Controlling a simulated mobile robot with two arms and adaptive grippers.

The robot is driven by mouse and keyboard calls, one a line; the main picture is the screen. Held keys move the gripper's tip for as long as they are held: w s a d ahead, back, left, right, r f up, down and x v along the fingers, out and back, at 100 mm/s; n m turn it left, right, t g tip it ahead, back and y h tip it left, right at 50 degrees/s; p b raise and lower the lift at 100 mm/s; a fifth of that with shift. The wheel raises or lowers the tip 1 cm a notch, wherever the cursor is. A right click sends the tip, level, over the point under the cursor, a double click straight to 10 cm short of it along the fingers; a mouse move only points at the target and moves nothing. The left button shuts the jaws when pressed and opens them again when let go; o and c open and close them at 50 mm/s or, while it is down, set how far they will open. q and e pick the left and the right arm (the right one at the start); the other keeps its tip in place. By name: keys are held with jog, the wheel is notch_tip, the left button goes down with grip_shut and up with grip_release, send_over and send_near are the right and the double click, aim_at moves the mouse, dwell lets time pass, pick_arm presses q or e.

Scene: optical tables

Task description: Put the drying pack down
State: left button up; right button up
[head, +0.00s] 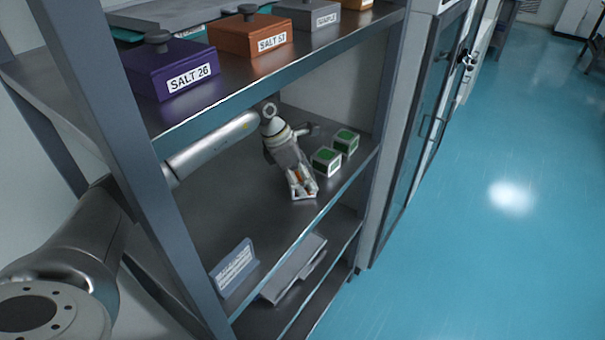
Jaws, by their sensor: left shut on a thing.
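My left gripper (302,187) is over the middle shelf board (222,203), pointing down and to the right. It is shut on the drying pack, of which only small pale and orange patches show between the fingers. The fingers hide most of the pack. I cannot tell whether the pack touches the board. My right gripper is not in view.
Two white boxes with green tops, a nearer one (326,161) and a farther one (346,141), stand just right of the gripper. A blue-grey sign (234,268) stands at the front left. A purple SALT 26 box (172,72) and an orange SALT 51 box (249,36) sit above.

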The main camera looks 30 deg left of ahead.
pick_arm(q)
jog(key=shift+f, duration=0.2)
jog(key=o, duration=0.9)
jog(key=shift+r, duration=0.1)
jog(key=shift+o, duration=1.4)
